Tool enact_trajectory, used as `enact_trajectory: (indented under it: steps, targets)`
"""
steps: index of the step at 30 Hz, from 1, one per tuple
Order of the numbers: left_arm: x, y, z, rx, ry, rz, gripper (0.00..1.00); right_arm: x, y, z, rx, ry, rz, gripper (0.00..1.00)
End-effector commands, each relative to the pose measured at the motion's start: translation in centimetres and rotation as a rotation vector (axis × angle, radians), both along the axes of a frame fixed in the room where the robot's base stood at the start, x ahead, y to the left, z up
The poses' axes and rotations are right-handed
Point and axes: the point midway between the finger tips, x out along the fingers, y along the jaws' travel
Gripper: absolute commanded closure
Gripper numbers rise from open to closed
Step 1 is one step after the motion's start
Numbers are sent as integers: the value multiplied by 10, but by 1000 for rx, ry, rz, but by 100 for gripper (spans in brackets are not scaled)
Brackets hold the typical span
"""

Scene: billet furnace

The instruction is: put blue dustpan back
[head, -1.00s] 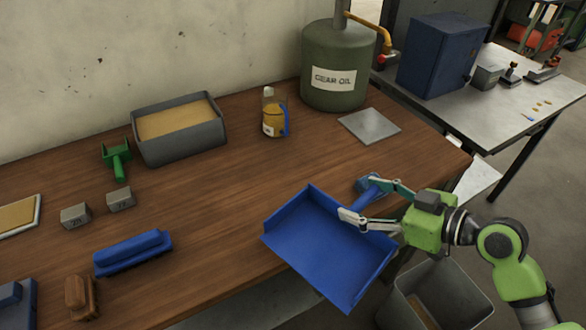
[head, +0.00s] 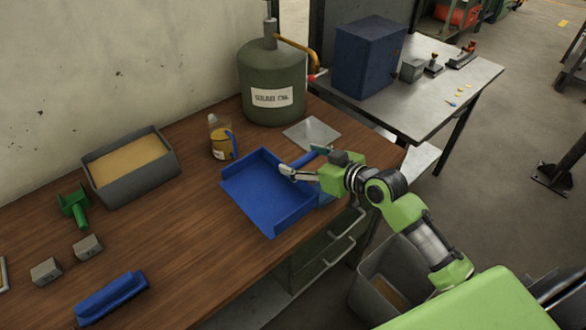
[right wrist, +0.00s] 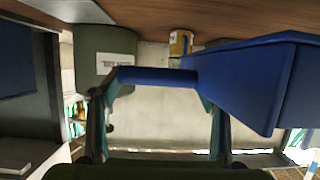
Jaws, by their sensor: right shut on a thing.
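The blue dustpan (head: 262,196) is in my right gripper (head: 303,161), near the right end of the wooden bench. Its open pan faces up and its front corner is close to the bench's front edge. I cannot tell whether it touches the wood. In the right wrist view, the fingers are shut on the blue handle (right wrist: 155,76), and the pan (right wrist: 245,80) extends to the right. The head view hides most of the handle behind the gripper. My left gripper is not in view.
A grey plate (head: 311,134), a jug (head: 221,142) and a green oil tank (head: 272,75) stand behind the dustpan. A blue brush (head: 111,297), grey blocks and a sand tray (head: 131,170) are to the left. A grey bin (head: 372,285) stands below the bench's front.

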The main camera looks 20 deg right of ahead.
Motion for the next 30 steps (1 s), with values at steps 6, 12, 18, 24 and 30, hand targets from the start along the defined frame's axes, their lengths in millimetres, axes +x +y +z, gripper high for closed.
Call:
enact_trajectory:
  steps: [6,12,18,24,30]
  targets:
    - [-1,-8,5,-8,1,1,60,29,2,-32,6,-1,-1,61]
    - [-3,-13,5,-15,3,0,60,43,3,-49,3,-3,-1,61]
    - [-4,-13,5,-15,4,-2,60,52,4,-60,5,-2,-1,61]
    - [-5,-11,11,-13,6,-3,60,50,3,-85,4,-1,-1,61]
    - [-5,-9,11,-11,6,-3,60,50,3,-89,2,-2,-2,61]
